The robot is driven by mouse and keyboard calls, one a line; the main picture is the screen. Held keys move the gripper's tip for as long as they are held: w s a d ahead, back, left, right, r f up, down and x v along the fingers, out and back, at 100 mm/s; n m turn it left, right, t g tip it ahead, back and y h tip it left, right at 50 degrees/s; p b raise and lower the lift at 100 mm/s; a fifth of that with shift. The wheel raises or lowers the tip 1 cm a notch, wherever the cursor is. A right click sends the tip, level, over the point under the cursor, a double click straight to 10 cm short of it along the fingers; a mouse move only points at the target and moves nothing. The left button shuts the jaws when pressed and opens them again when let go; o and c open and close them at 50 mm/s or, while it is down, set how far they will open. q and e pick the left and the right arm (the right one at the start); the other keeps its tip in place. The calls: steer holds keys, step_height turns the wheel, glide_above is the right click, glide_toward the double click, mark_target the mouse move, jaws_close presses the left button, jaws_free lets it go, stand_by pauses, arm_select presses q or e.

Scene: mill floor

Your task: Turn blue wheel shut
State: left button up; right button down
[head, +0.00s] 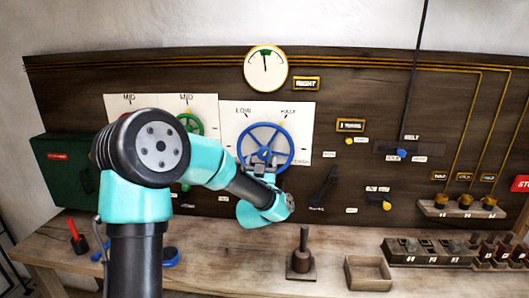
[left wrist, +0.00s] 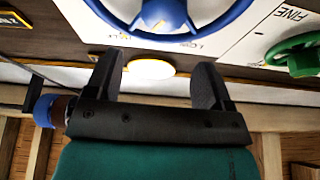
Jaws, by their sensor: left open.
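The blue wheel (head: 281,137) is a spoked handwheel on a white plate marked LOW and HALF on the dark wall board. A small yellow mark shows at its upper right rim, near HALF. My left gripper (head: 262,168) is in front of the wheel's lower part in the head view. In the left wrist view, the blue wheel (left wrist: 222,22) fills the top, beyond my open, empty fingers (left wrist: 157,80). A gap seems to lie between fingertips and rim; I cannot tell its depth. My right gripper is not in view.
A green wheel (head: 197,121) sits left of the blue one, partly behind my arm; it also shows in the left wrist view (left wrist: 300,52). A round gauge (head: 265,69) hangs above. The wooden bench (head: 225,262) below holds a dark post (head: 303,250) and an open box (head: 369,273).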

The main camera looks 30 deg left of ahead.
mark_target(264, 156)
arm_select(q)
steer(key=w+a, duration=0.1)
steer(key=w, duration=0.1)
steer(key=w+a, duration=0.1)
steer(key=w, duration=0.2)
steer(key=w+a, duration=0.1)
steer(key=w, duration=0.1)
steer(key=shift+w+a, duration=0.2)
steer(key=shift+w+a+r, duration=0.15)
steer(key=shift+w+r, duration=0.05)
steer(key=shift+w, duration=0.15)
steer(key=c, duration=0.9)
